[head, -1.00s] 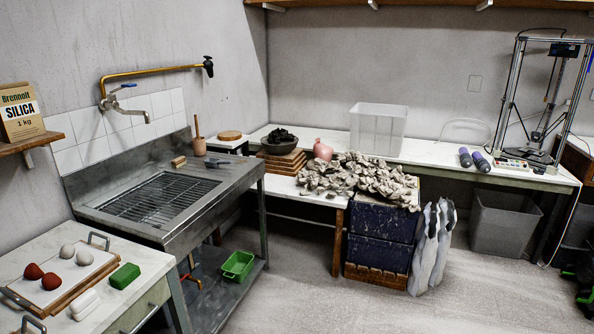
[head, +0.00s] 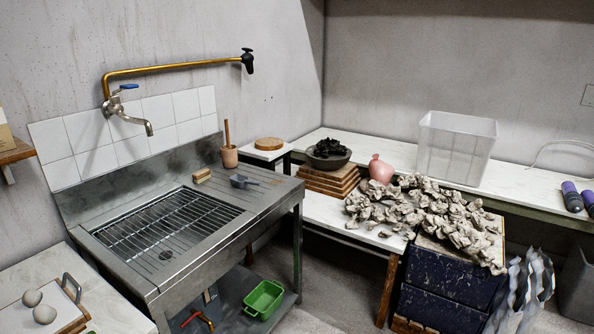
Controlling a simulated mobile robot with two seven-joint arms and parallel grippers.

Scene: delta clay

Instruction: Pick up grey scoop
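The grey scoop (head: 241,181) lies on the flat metal drainboard at the right side of the steel sink unit (head: 183,278). It looks dark grey, with its handle pointing right. A terracotta pot with a wooden pestle-like stick (head: 229,156) stands just behind it, and a small wood-and-cream block or brush (head: 202,176) lies to its left. Neither of my grippers shows in the head view.
A gold pipe (head: 175,68) and a tap (head: 127,112) reach out over the sink's left and back. A green basin (head: 264,299) sits on the lower shelf. Grey clay lumps (head: 430,215) cover the bench end at right. Floor shows between sink and bench.

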